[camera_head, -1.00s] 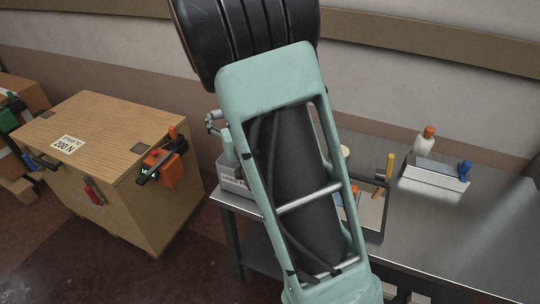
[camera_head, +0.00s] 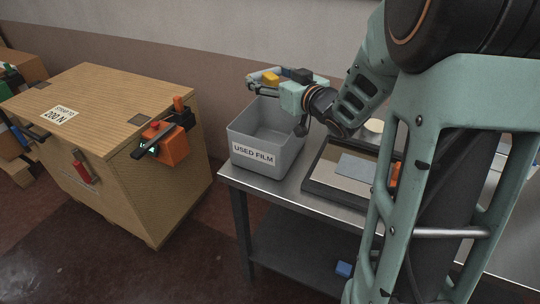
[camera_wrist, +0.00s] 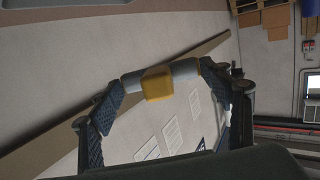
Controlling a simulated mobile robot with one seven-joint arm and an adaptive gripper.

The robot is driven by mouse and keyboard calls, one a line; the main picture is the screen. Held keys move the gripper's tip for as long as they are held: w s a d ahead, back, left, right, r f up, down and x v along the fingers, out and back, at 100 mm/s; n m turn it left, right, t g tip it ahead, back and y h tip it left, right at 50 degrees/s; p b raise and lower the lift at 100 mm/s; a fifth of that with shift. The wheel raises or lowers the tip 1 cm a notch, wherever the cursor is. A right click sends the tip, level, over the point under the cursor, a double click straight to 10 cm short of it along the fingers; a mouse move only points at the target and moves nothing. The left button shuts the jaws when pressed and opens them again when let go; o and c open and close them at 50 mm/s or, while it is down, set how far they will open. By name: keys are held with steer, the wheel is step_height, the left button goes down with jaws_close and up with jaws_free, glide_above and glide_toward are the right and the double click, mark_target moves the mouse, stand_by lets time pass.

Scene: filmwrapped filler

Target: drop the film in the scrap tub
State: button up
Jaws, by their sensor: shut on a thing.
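The scrap tub (camera_head: 262,170) is a grey open box labelled "USED FILM" at the left end of the metal table. Its visible inside looks empty. My gripper (camera_head: 264,82) is over the tub's back part, above its rim, pointing left. In the wrist view, my gripper (camera_wrist: 160,85) is shut on a pale grey piece, the film (camera_wrist: 186,70), which spans between the two dark ribbed fingertips. A yellow tab (camera_wrist: 157,85) sits at its middle; the tab also shows in the head view. How far the film hangs is unclear.
A dark-framed tray (camera_head: 320,190) with a blue-grey sheet (camera_head: 357,167) lies right of the tub. A wooden crate (camera_head: 120,140) with an orange tool (camera_head: 170,148) stands left, across a floor gap. My arm hides the table's right side.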

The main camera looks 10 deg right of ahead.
steer(key=shift+n+g+y, duration=0.3)
steer(key=shift+n+y, duration=0.2)
steer(key=shift+y, duration=0.2)
steer(key=shift+s+d+f+b, duration=0.15)
steer(key=shift+d+f+b, duration=0.1)
steer(key=shift+f+b, duration=0.55)
steer(key=shift+s+d+f+b, duration=0.25)
steer(key=shift+f+b, duration=0.3)
steer(key=shift+b, duration=0.4)
steer(key=shift+s+d+f+b, duration=0.1)
steer(key=shift+d+f+b, duration=0.2)
steer(key=shift+f+b, duration=0.5)
step_height(320, 180, down, 6)
steer(key=b, duration=0.5)
steer(key=shift+r+b, duration=0.2)
steer(key=shift+b, duration=0.2)
steer(key=o, duration=1.1)
steer(key=shift+o, duration=0.2)
steer(key=v, duration=1.2)
